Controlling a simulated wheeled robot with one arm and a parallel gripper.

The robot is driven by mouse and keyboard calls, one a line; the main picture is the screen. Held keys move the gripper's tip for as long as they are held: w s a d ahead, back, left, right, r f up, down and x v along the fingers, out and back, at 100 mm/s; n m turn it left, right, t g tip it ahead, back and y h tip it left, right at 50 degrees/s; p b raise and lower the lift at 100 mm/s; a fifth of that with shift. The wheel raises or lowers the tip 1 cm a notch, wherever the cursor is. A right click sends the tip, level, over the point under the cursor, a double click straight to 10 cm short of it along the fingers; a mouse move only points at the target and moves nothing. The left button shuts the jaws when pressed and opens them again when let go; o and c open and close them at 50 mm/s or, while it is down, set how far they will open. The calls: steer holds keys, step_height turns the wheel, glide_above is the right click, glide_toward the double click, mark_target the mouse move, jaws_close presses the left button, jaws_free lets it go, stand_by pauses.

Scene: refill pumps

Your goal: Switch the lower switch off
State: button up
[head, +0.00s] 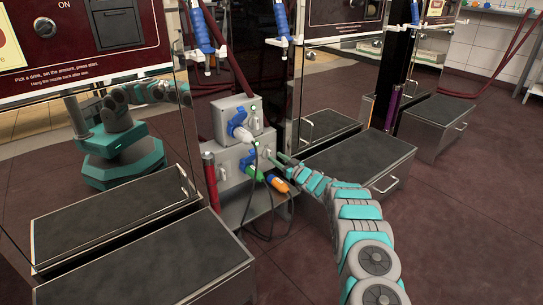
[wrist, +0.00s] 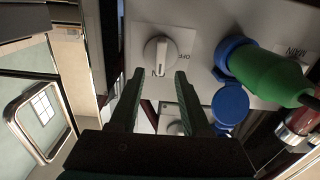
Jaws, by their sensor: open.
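The lower grey switch box (head: 228,160) stands under a similar upper box (head: 226,117) in the head view. A green plug (head: 255,172) sits in its blue socket; the plug also shows in the wrist view (wrist: 265,75). The lower switch (wrist: 160,55) is a round white knob with a raised grip bar. The bar runs roughly up and down in the wrist view, one end by a partly covered label, with OFF to its right. My gripper (wrist: 160,75) is open and empty, its fingertips just short of the knob and either side of it. In the head view my gripper (head: 281,158) is right of the lower box.
A white-and-blue plug (head: 239,128) is in the upper box. A dark step (head: 350,160) stands to the right, another (head: 130,265) at front left. Open floor (head: 470,200) lies right.

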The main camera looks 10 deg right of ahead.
steer(key=shift+x, duration=2.1)
jaws_close()
